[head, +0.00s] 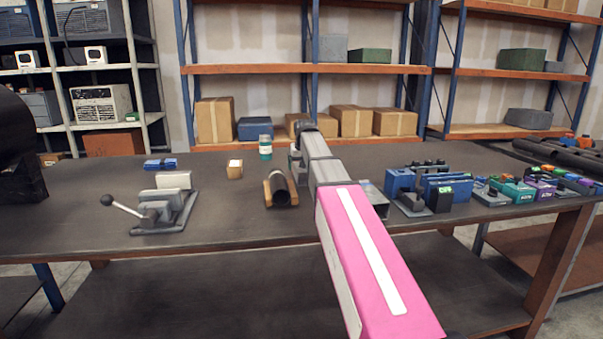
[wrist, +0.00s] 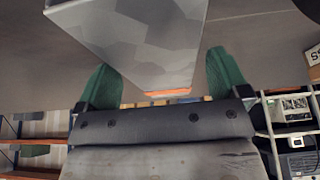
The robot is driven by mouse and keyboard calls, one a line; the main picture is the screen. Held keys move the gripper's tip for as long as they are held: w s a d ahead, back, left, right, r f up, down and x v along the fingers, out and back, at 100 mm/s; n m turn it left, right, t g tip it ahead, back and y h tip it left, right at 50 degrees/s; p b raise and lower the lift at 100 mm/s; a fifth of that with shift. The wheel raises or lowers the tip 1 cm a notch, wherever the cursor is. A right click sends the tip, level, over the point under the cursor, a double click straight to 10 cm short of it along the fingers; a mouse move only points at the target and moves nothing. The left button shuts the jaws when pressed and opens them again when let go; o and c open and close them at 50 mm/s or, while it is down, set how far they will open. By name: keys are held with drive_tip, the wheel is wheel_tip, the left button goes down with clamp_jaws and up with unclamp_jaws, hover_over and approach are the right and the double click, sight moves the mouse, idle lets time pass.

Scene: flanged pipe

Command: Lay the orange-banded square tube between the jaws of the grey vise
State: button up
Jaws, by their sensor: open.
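The grey vise (head: 165,218) stands at the left of the table, with a ball-ended handle sticking out to its left. A grey square tube (head: 376,202) shows in the head view just right of my arm, which covers part of it. In the wrist view, the grey tube (wrist: 150,45) fills the upper middle, and its orange band (wrist: 168,93) shows as a thin strip. My gripper (wrist: 163,80) is open, with one green finger on each side of the tube and visible gaps at both. In the head view my arm hides most of the gripper.
A black pipe in a wooden cradle (head: 280,190) lies between the vise and my arm. A small wooden block (head: 234,169), a teal jar (head: 265,147) and a blue part (head: 160,164) stand behind. A blue vise (head: 430,188) and several coloured blocks crowd the right.

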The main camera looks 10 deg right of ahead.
drive_tip(key=shift+x, duration=1.1)
drive_tip(key=c, duration=1.4)
drive_tip(key=shift+c, duration=0.2)
drive_tip(key=shift+r, duration=0.15)
drive_tip(key=shift+r, duration=0.35)
drive_tip(key=r, duration=0.3)
drive_tip(key=shift+s+a+r, duration=0.15)
drive_tip(key=shift+a+r, duration=0.15)
drive_tip(key=shift+r, duration=0.05)
drive_tip(key=s+a+r, duration=0.2)
drive_tip(key=a, duration=0.1)
drive_tip(key=s+a+r, duration=0.2)
drive_tip(key=a, duration=0.1)
drive_tip(key=s+a+r, duration=0.1)
drive_tip(key=a+r, duration=0.1)
drive_tip(key=shift+s+a, duration=0.4)
drive_tip(key=s+d+f+m, duration=0.1)
drive_tip(key=s+d, duration=0.3)
drive_tip(key=s, duration=0.3)
drive_tip(key=s+d+f+m+h, duration=0.1)
drive_tip(key=s+d+f+m, duration=0.1)
drive_tip(key=s+d, duration=0.3)
drive_tip(key=shift+s+d, duration=0.2)
drive_tip(key=shift+s, duration=0.8)
